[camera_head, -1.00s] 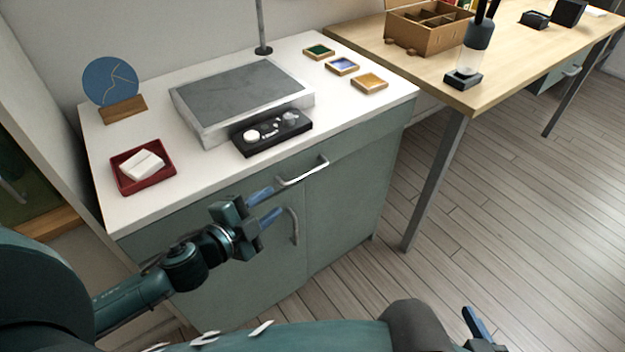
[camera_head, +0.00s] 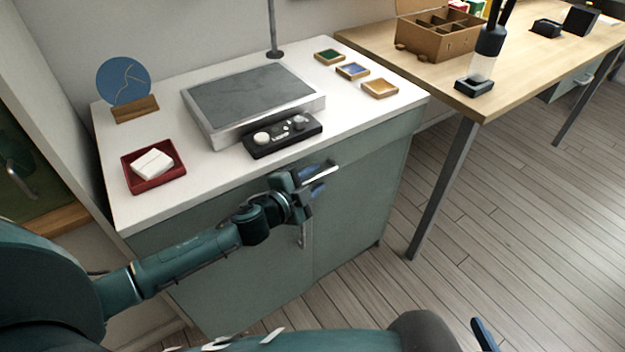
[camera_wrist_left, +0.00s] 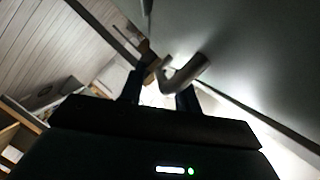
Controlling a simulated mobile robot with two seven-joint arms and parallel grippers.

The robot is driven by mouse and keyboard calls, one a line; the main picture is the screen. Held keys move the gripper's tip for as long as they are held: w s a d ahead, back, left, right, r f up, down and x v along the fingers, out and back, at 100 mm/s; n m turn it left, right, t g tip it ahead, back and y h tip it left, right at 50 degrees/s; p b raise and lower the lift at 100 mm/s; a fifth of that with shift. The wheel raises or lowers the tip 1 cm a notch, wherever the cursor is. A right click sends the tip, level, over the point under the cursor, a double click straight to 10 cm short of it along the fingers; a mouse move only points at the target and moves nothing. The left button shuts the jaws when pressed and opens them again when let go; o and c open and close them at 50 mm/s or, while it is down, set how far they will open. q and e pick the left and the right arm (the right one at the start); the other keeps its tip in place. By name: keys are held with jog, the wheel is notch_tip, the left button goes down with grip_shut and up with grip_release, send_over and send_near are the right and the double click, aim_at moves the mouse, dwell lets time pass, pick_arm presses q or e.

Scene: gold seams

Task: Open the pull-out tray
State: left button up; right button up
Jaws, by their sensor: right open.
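The pull-out tray's green front (camera_head: 378,142) sits flush under the white worktop, closed. Its metal bar handle (camera_head: 326,172) is partly hidden by my left gripper (camera_head: 312,180). My left gripper is at the handle, its blue fingers apart. In the left wrist view, a bent metal handle (camera_wrist_left: 184,76) shows at the fingertips, partly between the two fingers (camera_wrist_left: 160,90). I cannot tell whether they touch it. My right gripper (camera_head: 484,335) shows only a blue finger at the bottom edge, away from the cabinet.
A vertical door handle (camera_head: 306,232) is just below my left gripper. On the worktop are a grey slab (camera_head: 250,95), a black control box (camera_head: 283,134), a red tray (camera_head: 153,178) and small coloured tiles (camera_head: 353,70). A wooden table (camera_head: 500,95) stands right; the floor before it is clear.

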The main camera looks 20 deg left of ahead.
pick_arm(q)
jog(key=shift+c, duration=0.3)
grip_shut()
dwell(0.3)
